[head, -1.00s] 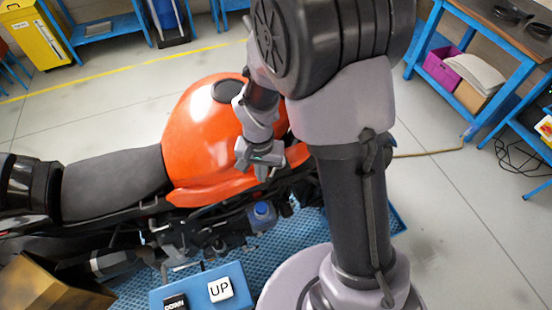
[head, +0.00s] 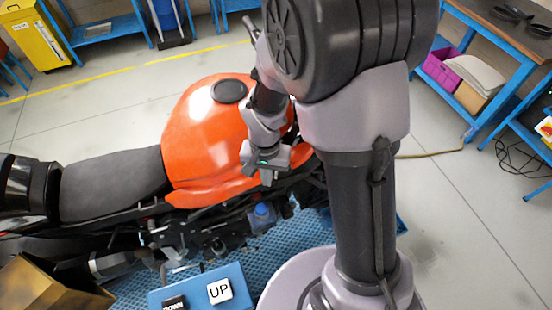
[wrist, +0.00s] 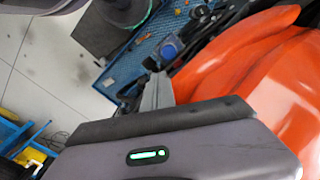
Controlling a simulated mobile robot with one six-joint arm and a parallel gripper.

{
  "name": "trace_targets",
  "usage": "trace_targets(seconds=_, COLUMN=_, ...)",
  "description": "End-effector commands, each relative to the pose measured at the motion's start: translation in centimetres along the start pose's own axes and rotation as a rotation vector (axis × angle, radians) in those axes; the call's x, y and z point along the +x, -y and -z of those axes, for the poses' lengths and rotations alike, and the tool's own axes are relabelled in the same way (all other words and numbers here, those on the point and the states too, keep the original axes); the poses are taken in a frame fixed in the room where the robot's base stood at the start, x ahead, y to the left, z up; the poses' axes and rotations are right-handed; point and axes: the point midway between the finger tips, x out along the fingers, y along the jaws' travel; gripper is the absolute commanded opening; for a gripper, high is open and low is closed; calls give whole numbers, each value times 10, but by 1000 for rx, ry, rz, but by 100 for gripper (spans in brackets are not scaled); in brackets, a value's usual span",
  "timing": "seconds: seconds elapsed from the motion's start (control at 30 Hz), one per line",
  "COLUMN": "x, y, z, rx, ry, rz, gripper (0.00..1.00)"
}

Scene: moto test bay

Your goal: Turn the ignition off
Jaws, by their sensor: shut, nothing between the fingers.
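The motorcycle's orange tank (head: 200,140) fills the middle of the head view, with its dark seat (head: 110,185) to the left. The ignition is not visible in either view; my arm covers the front part of the motorcycle in the head view. My gripper (head: 268,178) is shut and empty, pointing down in front of the tank's near side. In the wrist view, my gripper's fingers (wrist: 157,90) show closed together beside the orange bodywork (wrist: 250,70). I cannot tell whether they touch it.
A blue-capped container (head: 262,212) sits low on the motorcycle's near side, also in the wrist view (wrist: 169,49). A blue box with an UP button (head: 219,291) is at the front. A blue bench (head: 500,60) stands at the right; open floor (head: 450,210) lies before it.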

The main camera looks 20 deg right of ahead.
Motion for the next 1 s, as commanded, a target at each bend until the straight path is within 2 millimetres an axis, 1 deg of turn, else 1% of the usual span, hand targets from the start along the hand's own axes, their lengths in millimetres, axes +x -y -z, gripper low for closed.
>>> trace_targets(seconds=0.2, x=1, y=-10, z=-2, rx=0, ry=0, rz=0, gripper=0)
trace_targets(seconds=0.53, x=0, y=-12, z=-3, rx=0, ry=0, rz=0, gripper=0)
trace_targets(seconds=0.8, x=0, y=-24, z=-3, rx=1, ry=-1, rz=0, gripper=0)
trace_targets(seconds=1.0, x=0, y=-24, z=-4, rx=0, ry=0, rz=0, gripper=0)
